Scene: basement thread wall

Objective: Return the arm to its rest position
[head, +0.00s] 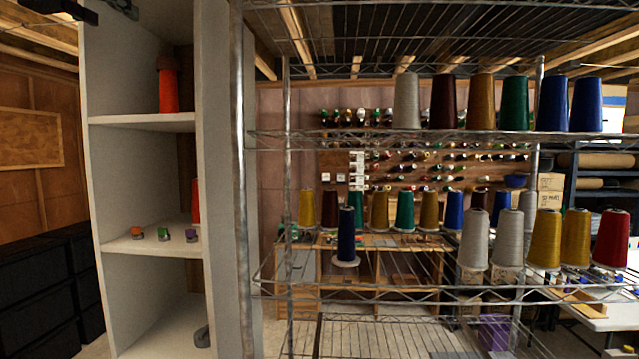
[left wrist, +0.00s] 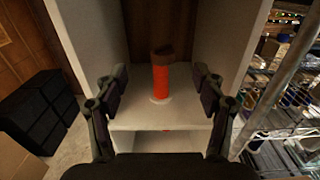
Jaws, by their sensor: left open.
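My left gripper (left wrist: 160,86) is open and empty in the left wrist view, one finger on each side of the picture. Its fingers frame an orange thread cone with a brown top (left wrist: 160,82), which stands upright on a white shelf (left wrist: 128,123). The gripper does not touch the cone. In the head view, only dark parts of my left gripper (head: 92,9) show at the top left edge, near the top of the white cabinet (head: 140,70). The same orange cone (head: 168,90) stands on the cabinet's upper shelf. My right gripper is not in view.
A wire rack (head: 400,292) with several thread cones stands right of the cabinet. Its post (head: 239,180) rises beside the cabinet. Small spools (head: 163,234) and a partly hidden red cone (head: 195,201) sit on the lower shelf. Black drawers (head: 40,290) stand at left.

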